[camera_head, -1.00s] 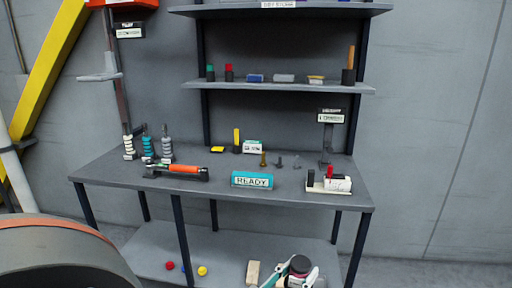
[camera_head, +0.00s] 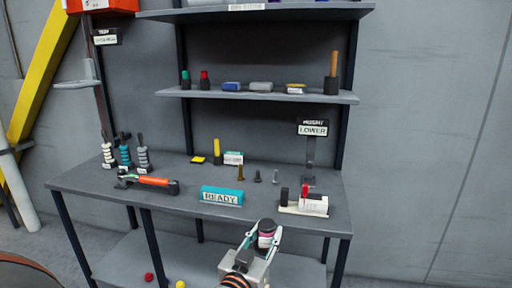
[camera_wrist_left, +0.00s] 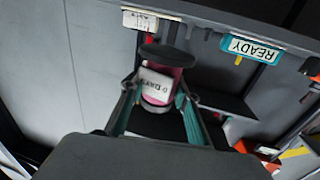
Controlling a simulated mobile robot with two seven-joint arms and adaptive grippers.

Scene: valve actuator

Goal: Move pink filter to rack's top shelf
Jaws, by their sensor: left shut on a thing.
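The pink filter is a small cylinder with a dark cap and a white label. It shows in the left wrist view (camera_wrist_left: 158,80) between the two fingers, and in the head view (camera_head: 266,236) at the lower middle. My left gripper (camera_head: 262,240) is shut on it and holds it upright in front of the bench's front edge. The left gripper's fingers (camera_wrist_left: 155,100) press on both sides of the filter. The rack's top shelf (camera_head: 290,12) runs along the upper edge of the head view, with a label on its front. My right gripper is not in view.
The bench (camera_head: 110,192) carries a READY sign (camera_head: 221,196), an orange-handled tool (camera_head: 150,181) and a white tray (camera_head: 290,208). The rack's middle shelf (camera_head: 220,95) holds several small items. Small balls lie low near the floor.

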